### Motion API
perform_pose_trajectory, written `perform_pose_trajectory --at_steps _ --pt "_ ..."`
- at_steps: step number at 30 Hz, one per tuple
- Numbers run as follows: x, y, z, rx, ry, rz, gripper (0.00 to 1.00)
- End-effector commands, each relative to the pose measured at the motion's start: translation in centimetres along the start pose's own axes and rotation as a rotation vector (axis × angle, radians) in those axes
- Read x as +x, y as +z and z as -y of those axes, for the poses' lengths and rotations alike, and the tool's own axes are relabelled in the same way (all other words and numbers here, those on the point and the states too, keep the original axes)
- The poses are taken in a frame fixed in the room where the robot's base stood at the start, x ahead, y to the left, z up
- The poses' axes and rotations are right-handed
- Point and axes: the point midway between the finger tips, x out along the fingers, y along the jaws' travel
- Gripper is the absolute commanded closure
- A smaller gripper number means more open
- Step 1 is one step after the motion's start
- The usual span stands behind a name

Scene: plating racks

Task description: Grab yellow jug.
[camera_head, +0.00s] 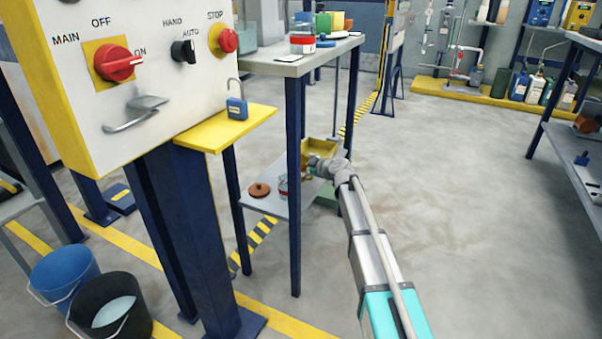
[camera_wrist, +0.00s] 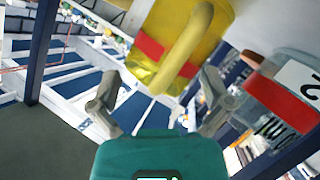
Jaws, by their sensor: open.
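The yellow jug (camera_wrist: 178,45) is at the top middle of the wrist view, see-through with a red band and a thick yellow handle. My gripper (camera_wrist: 160,82) is open, with one finger on each side of the view below the jug. The jug's lower part shows between the fingertips; whether they touch it I cannot tell. In the head view my gripper (camera_head: 316,164) reaches over the lower shelf (camera_head: 268,203) of the metal table.
A clear jar with a red band (camera_wrist: 280,98) stands close to the right finger. A brown round lid (camera_head: 260,190) lies on the lower shelf. A table leg (camera_head: 294,190) stands left of my arm; open floor lies right.

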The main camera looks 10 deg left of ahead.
Motion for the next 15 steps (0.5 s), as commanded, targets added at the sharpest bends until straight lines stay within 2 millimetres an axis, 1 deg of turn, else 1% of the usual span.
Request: perform_pose_trajectory --at_steps 1,2,3,8,9,14,15 --pt "-0.01 0.01 0.00 0.000 0.000 0.000 0.01" --pt "-0.01 0.01 0.00 0.000 0.000 0.000 0.05" --pt "-0.01 0.01 0.00 0.000 0.000 0.000 0.12" --pt "-0.01 0.01 -0.01 0.000 0.000 0.000 0.42" --pt "-0.01 0.01 -0.01 0.000 0.000 0.000 0.49" --pt "-0.01 0.02 0.00 0.000 0.000 0.000 0.79" --pt "-0.01 0.02 0.00 0.000 0.000 0.000 0.87"
